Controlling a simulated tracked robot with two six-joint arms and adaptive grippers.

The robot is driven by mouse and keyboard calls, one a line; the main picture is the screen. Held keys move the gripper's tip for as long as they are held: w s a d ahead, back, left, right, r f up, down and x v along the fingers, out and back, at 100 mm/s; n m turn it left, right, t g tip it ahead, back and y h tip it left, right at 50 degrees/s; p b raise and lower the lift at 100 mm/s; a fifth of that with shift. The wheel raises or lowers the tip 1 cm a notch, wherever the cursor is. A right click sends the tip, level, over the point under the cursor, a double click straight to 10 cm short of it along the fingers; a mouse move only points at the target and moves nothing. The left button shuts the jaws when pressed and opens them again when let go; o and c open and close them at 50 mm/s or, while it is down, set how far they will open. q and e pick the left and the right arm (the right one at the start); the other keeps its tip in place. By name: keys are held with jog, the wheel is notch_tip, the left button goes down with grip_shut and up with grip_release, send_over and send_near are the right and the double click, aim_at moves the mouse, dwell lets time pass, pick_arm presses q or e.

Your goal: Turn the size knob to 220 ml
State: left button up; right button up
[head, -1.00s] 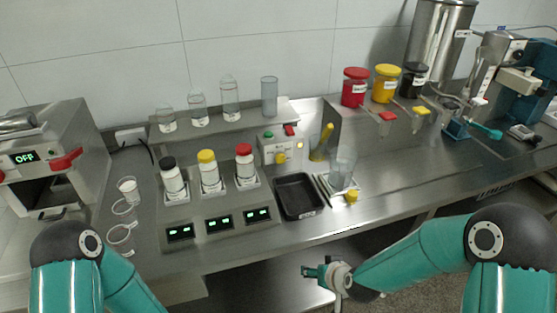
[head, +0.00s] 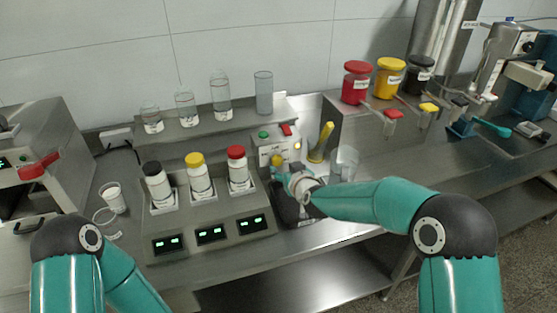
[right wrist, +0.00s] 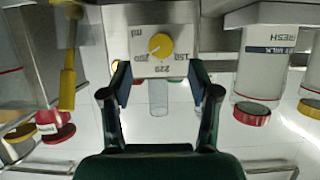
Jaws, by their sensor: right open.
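The yellow size knob (right wrist: 161,45) is on the face of a light control box (right wrist: 180,67). In the right wrist view, which looks upside down, printed marks including 220 and 150 stand around the knob. In the head view my right gripper (head: 284,177) is in front of the box (head: 272,146). My left gripper is out of view.
White bottles with black (head: 153,168), yellow (head: 195,159) and red (head: 236,152) caps stand left of the box. A yellow-handled tool (head: 322,140) stands close to its right. A black tray (head: 292,214) lies under my right arm.

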aim_at(278, 162)
jog(key=p+x, duration=0.1)
jog(key=x, duration=0.6)
jog(key=shift+w+f+p, duration=0.1)
jog(key=shift+w+p, duration=0.05)
jog(key=shift+p, duration=0.15)
jog(key=shift+a, duration=0.1)
